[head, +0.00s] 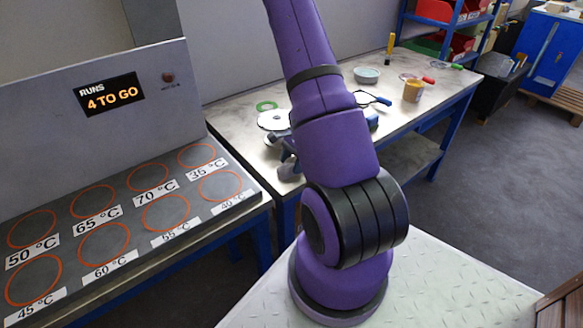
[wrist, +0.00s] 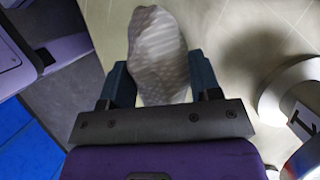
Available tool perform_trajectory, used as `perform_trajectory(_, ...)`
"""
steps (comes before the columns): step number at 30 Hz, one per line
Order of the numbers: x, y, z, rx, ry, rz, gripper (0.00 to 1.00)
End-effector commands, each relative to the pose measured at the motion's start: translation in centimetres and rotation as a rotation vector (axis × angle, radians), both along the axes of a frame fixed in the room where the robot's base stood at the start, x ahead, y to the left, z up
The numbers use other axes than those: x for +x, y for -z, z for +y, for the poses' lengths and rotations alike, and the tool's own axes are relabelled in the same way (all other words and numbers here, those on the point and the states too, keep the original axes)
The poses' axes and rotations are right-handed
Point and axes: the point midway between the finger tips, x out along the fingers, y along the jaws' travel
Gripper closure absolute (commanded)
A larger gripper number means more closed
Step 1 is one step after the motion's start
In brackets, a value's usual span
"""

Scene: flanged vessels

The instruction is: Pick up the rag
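The rag (wrist: 158,55) is a pale grey, faintly patterned bundle in the wrist view. It lies lengthwise between the two blue-grey fingers of my gripper (wrist: 160,72) and reaches out past their tips. The fingers stand apart by about the rag's width, press close on both its sides and appear shut on it. Whether the rag is clear of the tabletop is hard to tell.
The workbench (head: 225,117) carries a white disc (head: 273,120), a green ring (head: 266,105), a bowl (head: 366,74), a brown jar (head: 413,91) and hand tools. In the wrist view a round, white-rimmed object (wrist: 272,92) is close at right. A panel with ringed, temperature-labelled spots (head: 150,206) stands at left.

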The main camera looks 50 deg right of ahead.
Motion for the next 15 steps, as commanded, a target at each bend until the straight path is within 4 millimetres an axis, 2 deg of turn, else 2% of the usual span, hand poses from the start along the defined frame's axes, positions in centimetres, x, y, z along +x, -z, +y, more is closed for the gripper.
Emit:
perform_trajectory(10,0.0,-0.2,0.0,0.000,0.000,0.000,0.66)
perform_trajectory(15,0.1,-1.1,0.0,-0.001,0.000,-0.002,0.66)
